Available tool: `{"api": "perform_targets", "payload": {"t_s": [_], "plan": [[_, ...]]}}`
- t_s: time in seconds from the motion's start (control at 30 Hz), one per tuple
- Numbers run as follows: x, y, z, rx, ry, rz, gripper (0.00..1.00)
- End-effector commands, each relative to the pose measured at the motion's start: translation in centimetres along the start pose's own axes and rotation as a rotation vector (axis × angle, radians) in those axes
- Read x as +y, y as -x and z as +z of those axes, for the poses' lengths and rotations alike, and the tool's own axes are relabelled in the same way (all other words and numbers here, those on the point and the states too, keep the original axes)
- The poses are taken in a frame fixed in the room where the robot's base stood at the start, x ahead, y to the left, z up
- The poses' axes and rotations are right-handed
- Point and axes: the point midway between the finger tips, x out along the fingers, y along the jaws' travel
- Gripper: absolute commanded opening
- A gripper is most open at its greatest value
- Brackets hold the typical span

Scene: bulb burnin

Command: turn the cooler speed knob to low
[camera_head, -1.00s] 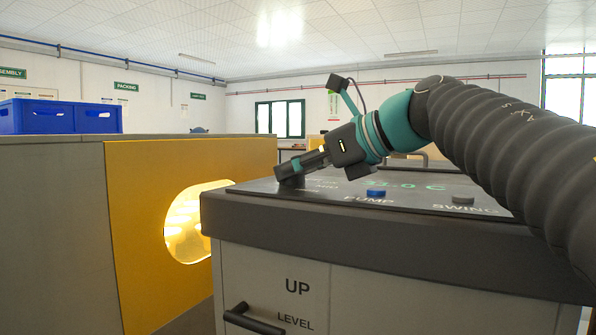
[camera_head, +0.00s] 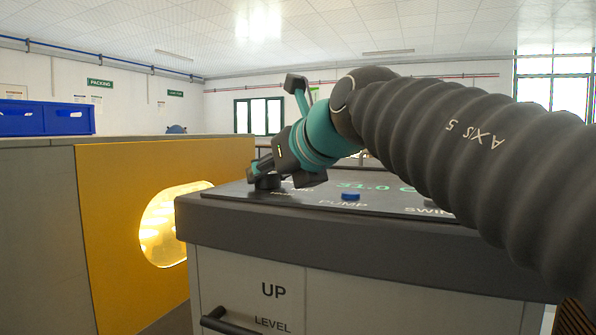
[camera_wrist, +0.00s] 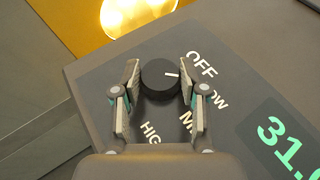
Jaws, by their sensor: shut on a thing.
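The cooler speed knob (camera_wrist: 153,84) is round and black, with a white pointer line. In the wrist view the line points right and slightly up, towards the space near OFF and LOW. The labels OFF, LOW, MED and HIGH curve around the knob's right and lower side; LOW (camera_wrist: 214,99) is partly covered by a finger. My gripper (camera_wrist: 163,68) has a finger on each side of the knob and is shut on it. In the head view my gripper (camera_head: 260,168) reaches down to the knob (camera_head: 268,182) at the panel's left end.
The dark cooler top (camera_head: 225,194) has a green display (camera_head: 365,187) reading 31.0 and a blue PUMP button (camera_head: 350,197). A yellow panel (camera_head: 105,220) with a glowing round opening stands left of the cooler.

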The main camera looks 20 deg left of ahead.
Motion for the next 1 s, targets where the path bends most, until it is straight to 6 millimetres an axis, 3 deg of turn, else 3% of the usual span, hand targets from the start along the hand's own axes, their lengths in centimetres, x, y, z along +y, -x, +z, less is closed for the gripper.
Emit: {"api": "perform_targets", "payload": {"t_s": [0.43, 0.47, 0.53, 0.87, 1.0], "plan": [[0.0, 0.0, 0.0, 0.001, -0.004, -0.005, 0.08], [0.0, 0.0, 0.0, 0.001, -0.004, -0.005, 0.50], [0.0, 0.0, 0.0, 0.001, -0.003, -0.005, 0.68], [0.0, 0.1, 0.0, 0.000, -0.003, -0.005, 0.68], [0.0, 1.2, 0.1, -0.001, -0.002, -0.006, 0.68]]}}
